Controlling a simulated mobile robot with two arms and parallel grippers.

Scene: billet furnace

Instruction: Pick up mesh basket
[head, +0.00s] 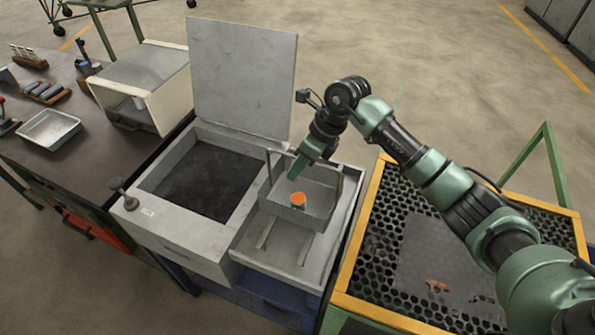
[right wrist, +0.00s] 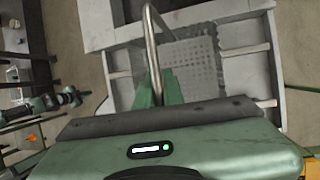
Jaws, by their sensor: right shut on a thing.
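The mesh basket (head: 315,193) is a grey perforated tray with upright bar handles at its ends. It is over the drain shelf beside the open tank in the head view. A small piece with an orange top (head: 298,200) is inside it. My right gripper (head: 298,168) is shut on the basket's handle, and its green fingers (right wrist: 158,90) meet at the handle bar in the right wrist view. The mesh wall (right wrist: 190,65) shows beyond. I cannot tell whether the basket touches the shelf rails. A small arm, probably my left, shows at the left of the wrist view; its jaws are unclear.
The open tank (head: 160,190) with dark contents and a raised lid (head: 242,75) stands left of the basket. A yellow-framed perforated table (head: 372,215) is at the right. A dark bench with a metal tray (head: 48,129) and a white box (head: 150,85) is at the left.

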